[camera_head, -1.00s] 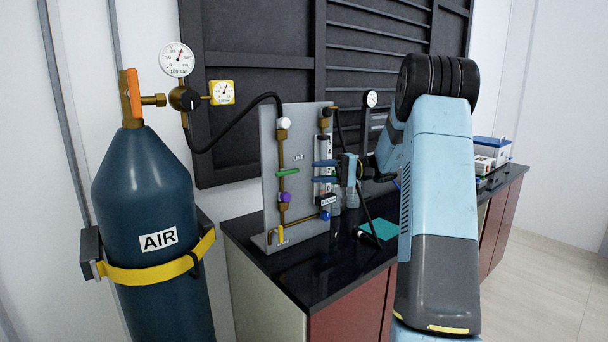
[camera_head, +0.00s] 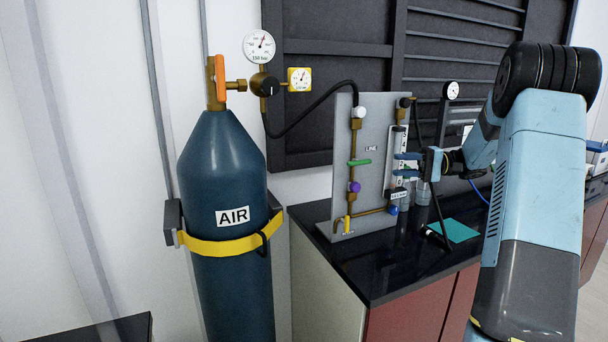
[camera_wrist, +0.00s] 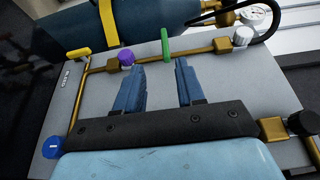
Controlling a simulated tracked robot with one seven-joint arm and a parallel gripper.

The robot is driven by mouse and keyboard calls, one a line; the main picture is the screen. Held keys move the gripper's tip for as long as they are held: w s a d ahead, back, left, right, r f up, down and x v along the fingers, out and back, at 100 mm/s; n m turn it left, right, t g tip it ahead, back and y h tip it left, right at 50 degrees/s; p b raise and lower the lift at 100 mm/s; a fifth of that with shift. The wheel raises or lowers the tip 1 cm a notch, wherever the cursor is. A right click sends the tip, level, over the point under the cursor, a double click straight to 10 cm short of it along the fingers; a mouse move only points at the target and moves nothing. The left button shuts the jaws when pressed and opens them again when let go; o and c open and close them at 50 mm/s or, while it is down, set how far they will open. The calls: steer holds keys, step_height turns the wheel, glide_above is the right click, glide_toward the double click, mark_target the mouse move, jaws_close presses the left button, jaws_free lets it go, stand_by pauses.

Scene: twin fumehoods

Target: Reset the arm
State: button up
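My arm (camera_head: 535,180) reaches out from the lower right of the head view, bent at its elbow. My gripper (camera_head: 397,164) is in front of the grey valve panel (camera_head: 338,188), its two blue fingers pointing left. In the wrist view my gripper (camera_wrist: 159,66) is open, with a clear gap between the fingers and nothing held. The panel lies behind the fingers there, and the green valve handle (camera_wrist: 165,44) is just beyond the tips, seemingly apart from them. The purple knob (camera_wrist: 126,57) is beyond the other fingertip.
The panel stands on a black bench top (camera_head: 385,268). A strapped AIR cylinder (camera_head: 222,170) with an orange handle and gauges stands left of it. A black hose (camera_head: 310,110) runs from the regulator to the panel. A teal pad (camera_head: 455,231) lies on the bench.

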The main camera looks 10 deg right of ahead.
steer(key=s+a+r+g+h, duration=0.25)
steer(key=s+a+h, duration=0.65)
steer(key=s+a, duration=0.65)
steer(key=s+d+f+n+t+h, duration=0.1)
steer(key=s+t+h, duration=0.6)
steer(key=s, duration=1.2)
steer(key=shift+s+d+f+h, duration=0.4)
steer(key=shift+f+h, duration=0.1)
steer(key=shift+h, duration=0.4)
steer(key=shift+o, duration=0.4)
steer(key=shift+w, duration=0.1)
